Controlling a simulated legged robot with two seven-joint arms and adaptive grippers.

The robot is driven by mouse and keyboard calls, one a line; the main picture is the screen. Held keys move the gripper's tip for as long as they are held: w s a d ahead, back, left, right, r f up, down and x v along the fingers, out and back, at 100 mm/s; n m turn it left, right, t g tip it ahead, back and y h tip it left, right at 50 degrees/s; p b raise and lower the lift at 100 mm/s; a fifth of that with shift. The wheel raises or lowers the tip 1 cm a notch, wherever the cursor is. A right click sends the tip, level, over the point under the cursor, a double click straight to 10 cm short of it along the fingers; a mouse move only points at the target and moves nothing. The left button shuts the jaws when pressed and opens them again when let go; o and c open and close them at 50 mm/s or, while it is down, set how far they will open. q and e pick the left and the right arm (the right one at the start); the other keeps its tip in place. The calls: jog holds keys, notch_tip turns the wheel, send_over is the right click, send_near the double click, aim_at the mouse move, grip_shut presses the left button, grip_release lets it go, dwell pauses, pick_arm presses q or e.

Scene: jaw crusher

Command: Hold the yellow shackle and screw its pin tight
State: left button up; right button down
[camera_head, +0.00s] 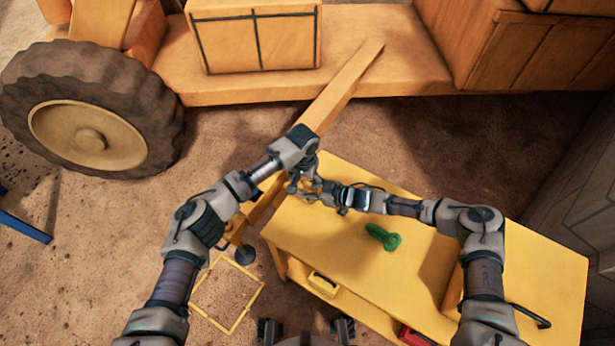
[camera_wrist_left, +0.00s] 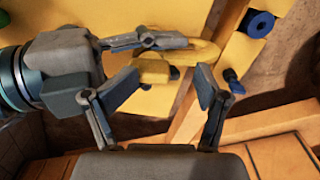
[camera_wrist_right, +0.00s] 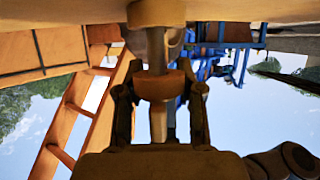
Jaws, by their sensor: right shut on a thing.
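In the left wrist view the yellow shackle (camera_wrist_left: 192,52) shows a curved bow and a blocky end. My right gripper (camera_wrist_left: 148,62) comes in from the left there and is shut on the shackle. In the right wrist view its fingers (camera_wrist_right: 160,105) flank a shaded collar (camera_wrist_right: 152,86) with a grey rod, seemingly the pin (camera_wrist_right: 158,122), through it. My left gripper (camera_wrist_left: 168,82) is open, its fingers apart near the blocky end; contact is unclear. In the head view both the left gripper (camera_head: 300,183) and the right gripper (camera_head: 318,194) meet over the table's far left corner. The shackle is too small to make out there.
A green shackle (camera_head: 383,237) lies on the yellow table (camera_head: 330,245). A black bent tool (camera_head: 530,316) and a red item (camera_head: 413,337) are near its right front. A sloping orange beam (camera_head: 340,92) rises behind the grippers. A large wheel (camera_head: 92,110) stands at left.

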pick_arm(q)
jog(key=shift+s+a+f, duration=0.15)
jog(key=shift+f, duration=0.35)
jog(key=shift+s+a+f, duration=0.1)
jog(key=shift+s+f, duration=0.05)
jog(key=shift+f, duration=0.3)
jog(key=shift+d+f, duration=0.1)
jog(key=shift+d, duration=0.1)
jog(key=shift+c, duration=0.3)
grip_shut()
jog(key=shift+w+d+f, duration=0.1)
jog(key=shift+w, duration=0.05)
jog(key=shift+o, duration=0.3)
grip_release()
jog(key=shift+d+r, duration=0.1)
jog(key=shift+r, duration=0.1)
jog(key=shift+r, duration=0.1)
